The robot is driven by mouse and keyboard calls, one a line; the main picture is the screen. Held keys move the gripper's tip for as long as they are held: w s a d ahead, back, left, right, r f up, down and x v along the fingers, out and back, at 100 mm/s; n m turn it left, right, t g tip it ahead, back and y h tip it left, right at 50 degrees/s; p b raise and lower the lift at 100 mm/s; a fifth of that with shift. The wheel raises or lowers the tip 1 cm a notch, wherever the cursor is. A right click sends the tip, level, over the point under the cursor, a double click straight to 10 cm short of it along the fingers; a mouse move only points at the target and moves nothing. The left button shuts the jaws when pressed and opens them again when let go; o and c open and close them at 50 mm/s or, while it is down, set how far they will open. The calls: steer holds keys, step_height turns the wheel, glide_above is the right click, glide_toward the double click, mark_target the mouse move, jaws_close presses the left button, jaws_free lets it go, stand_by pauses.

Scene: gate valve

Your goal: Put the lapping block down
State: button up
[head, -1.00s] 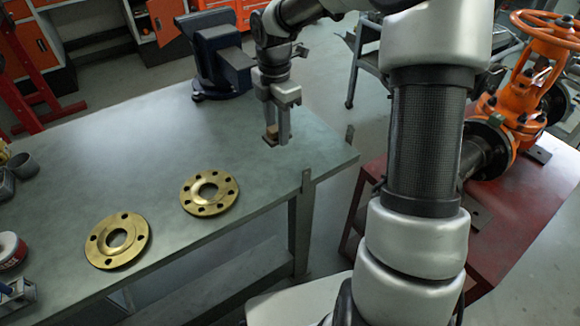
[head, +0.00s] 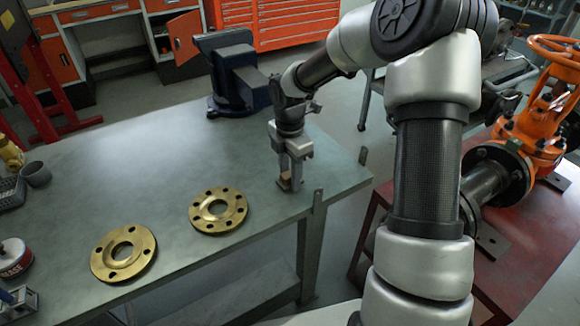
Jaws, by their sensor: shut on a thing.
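The lapping block (head: 285,183) is a small brown block, partly hidden by the fingers. My gripper (head: 290,178) is shut on it at the right end of the grey workbench (head: 165,165). The block is very low over the bench top, at or near the surface; I cannot tell whether it touches. It is to the right of the two brass flanges.
Two brass flanges (head: 218,211) (head: 124,253) lie on the bench to the left. A dark blue vise (head: 236,75) stands at the back edge. An orange gate valve (head: 535,135) sits on a red stand at right. Bench between vise and flanges is clear.

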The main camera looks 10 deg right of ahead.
mark_target(288, 175)
steer(key=shift+f, duration=0.1)
steer(key=shift+f, duration=0.5)
steer(key=o, duration=1.3)
steer(key=shift+s+f, duration=0.1)
steer(key=shift+f, duration=0.05)
steer(key=shift+s+f, duration=0.1)
steer(key=shift+s, duration=0.05)
steer(key=shift+d, duration=0.1)
steer(key=shift+b, duration=0.3)
steer(key=shift+d+b, duration=0.1)
steer(key=shift+b, duration=0.25)
steer(key=r+p, duration=0.1)
steer(key=r, duration=0.5)
steer(key=r+p, duration=0.2)
steer(key=r, duration=0.4)
steer(key=a+r+p, duration=0.1)
steer(key=r+p, duration=0.1)
steer(key=r, duration=0.4)
steer(key=shift+s+r, duration=0.1)
steer(key=shift+r, duration=0.2)
